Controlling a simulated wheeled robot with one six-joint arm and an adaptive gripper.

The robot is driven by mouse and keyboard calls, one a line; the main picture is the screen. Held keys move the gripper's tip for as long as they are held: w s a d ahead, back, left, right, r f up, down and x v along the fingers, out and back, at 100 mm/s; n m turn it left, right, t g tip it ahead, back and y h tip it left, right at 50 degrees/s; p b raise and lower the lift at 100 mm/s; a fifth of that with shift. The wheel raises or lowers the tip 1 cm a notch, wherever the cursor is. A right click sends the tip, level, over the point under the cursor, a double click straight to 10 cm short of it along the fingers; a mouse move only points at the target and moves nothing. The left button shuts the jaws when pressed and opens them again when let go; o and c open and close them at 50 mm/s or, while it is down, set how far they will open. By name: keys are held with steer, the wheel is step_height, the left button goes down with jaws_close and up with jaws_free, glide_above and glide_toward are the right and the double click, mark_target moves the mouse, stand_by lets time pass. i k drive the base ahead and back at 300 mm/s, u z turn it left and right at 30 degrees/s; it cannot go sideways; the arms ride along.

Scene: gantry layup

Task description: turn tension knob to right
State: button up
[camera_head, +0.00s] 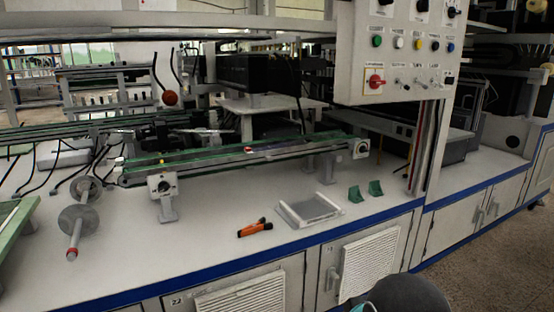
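A white control panel (405,50) hangs at the upper right. Black knobs sit along its top edge, one of them at the right (453,12), partly cut off by the frame. A red rotary switch (375,82) on a yellow plate is at its lower left, with small switches (420,84) beside it. The labels are too small to read, so I cannot tell which one is the tension knob or how it is turned. My gripper is not in view. A dark rounded shape at the bottom edge looks like part of my arm.
The white bench (215,225) with a blue edge carries a green conveyor rail (240,155), an orange-and-black tool (254,228), a clear tray (308,209), two green brackets (354,194) and a grey spool (78,220). Open floor (480,265) lies at the lower right.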

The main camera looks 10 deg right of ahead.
mark_target(362, 149)
steer(key=z, duration=0.25)
steer(key=k, duration=0.3)
steer(key=z, duration=0.5)
steer(key=i, duration=1.2)
steer(key=u, duration=0.2)
